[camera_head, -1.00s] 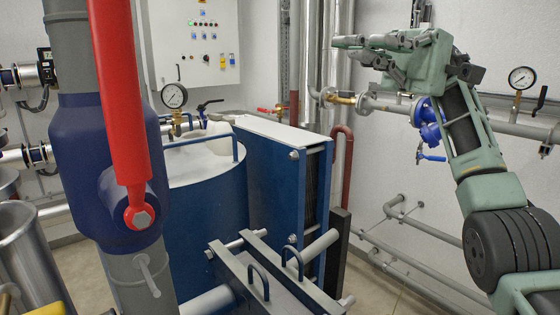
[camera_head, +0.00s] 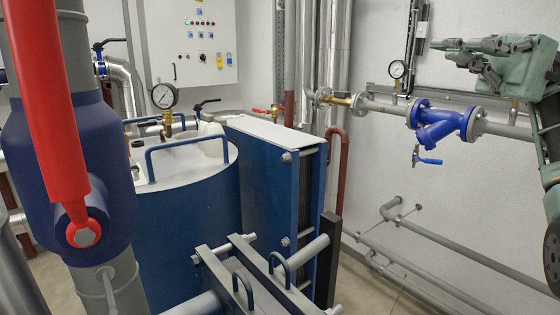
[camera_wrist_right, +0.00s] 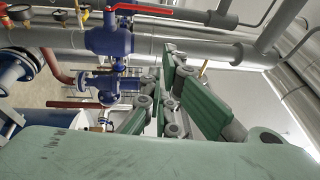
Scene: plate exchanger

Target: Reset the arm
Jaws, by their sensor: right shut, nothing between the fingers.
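My right gripper (camera_head: 452,45) is at the upper right of the head view, on its raised green and grey arm (camera_head: 548,130). Its fingers point left and are shut with nothing between them. It appears above the blue strainer fitting (camera_head: 440,122) in the picture and clear of it. The right wrist view shows its green and grey finger links (camera_wrist_right: 172,100) beyond a broad green housing (camera_wrist_right: 150,150). My left gripper is in neither view.
A red lever (camera_head: 50,110) on a blue valve fills the left foreground. A blue plate exchanger (camera_head: 265,180) and a blue tank (camera_head: 190,200) stand in the middle. A gauge (camera_head: 163,96) stands above the tank.

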